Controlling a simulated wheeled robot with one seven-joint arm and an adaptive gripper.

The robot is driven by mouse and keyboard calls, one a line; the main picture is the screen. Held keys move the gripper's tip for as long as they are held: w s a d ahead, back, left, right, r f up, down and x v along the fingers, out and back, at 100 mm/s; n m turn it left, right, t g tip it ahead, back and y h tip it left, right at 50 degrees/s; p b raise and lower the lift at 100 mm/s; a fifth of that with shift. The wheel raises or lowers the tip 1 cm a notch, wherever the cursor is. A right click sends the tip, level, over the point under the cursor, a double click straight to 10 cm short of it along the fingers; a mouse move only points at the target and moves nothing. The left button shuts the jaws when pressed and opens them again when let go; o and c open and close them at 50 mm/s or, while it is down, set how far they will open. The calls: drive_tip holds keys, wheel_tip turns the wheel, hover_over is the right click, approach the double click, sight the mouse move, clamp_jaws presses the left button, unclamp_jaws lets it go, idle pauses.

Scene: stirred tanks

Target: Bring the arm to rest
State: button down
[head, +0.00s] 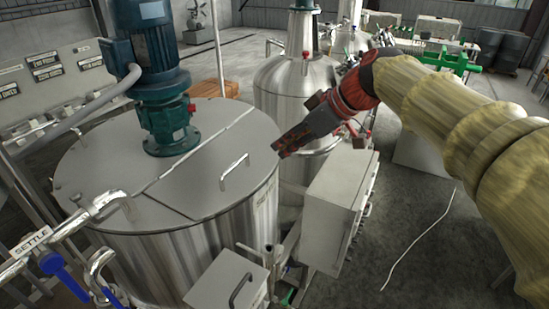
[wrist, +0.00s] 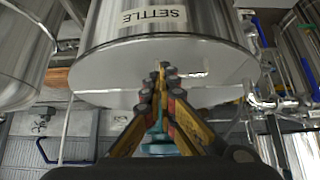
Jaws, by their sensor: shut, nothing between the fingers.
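My arm reaches in from the right in the head view, in a yellowish cover with a red and black wrist. My gripper (head: 281,147) is shut and empty, just off the right edge of the settle tank's lid (head: 215,165) in the picture. In the wrist view its fingers (wrist: 162,70) meet at their tips, with the lid and the SETTLE label (wrist: 153,17) behind them. I cannot tell the exact gap between fingertips and tank.
A blue-green motor (head: 150,60) stands on the lid, beside a lid handle (head: 234,172). A grey box (head: 335,205) is below my gripper. A second steel tank (head: 283,85) stands behind. Open floor (head: 430,225) lies at right, with a thin white line on it.

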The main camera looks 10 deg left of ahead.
drive_tip(key=v, duration=0.4)
drive_tip(key=s+d+f+m+h+b, duration=0.1)
drive_tip(key=d+f+m, duration=0.2)
drive_tip(key=f+m, duration=0.15)
drive_tip(key=s+d+f+m+h+b, duration=0.1)
drive_tip(key=d+f+m+h, duration=0.1)
drive_tip(key=d+f+m, duration=0.3)
drive_tip(key=s+d+f+m+h+b, duration=0.1)
drive_tip(key=s+d+f+b, duration=0.3)
drive_tip(key=f, duration=0.6)
drive_tip(key=s+d+f+m+t+h+b, duration=0.1)
drive_tip(key=s+d+f+b, duration=0.3)
drive_tip(key=s+f+b, duration=0.5)
drive_tip(key=s+d+f+m+t+h+b, duration=0.1)
drive_tip(key=s+d+f+b, duration=0.3)
drive_tip(key=s+f, duration=0.5)
wheel_tip(320, 180, down, 3)
drive_tip(key=m+h+b, duration=0.1)
drive_tip(key=b, duration=0.1)
drive_tip(key=shift+s+d+h+b, duration=0.2)
drive_tip(key=shift+s+h+b, duration=0.1)
drive_tip(key=shift+a+r, duration=0.1)
drive_tip(key=shift+a, duration=0.05)
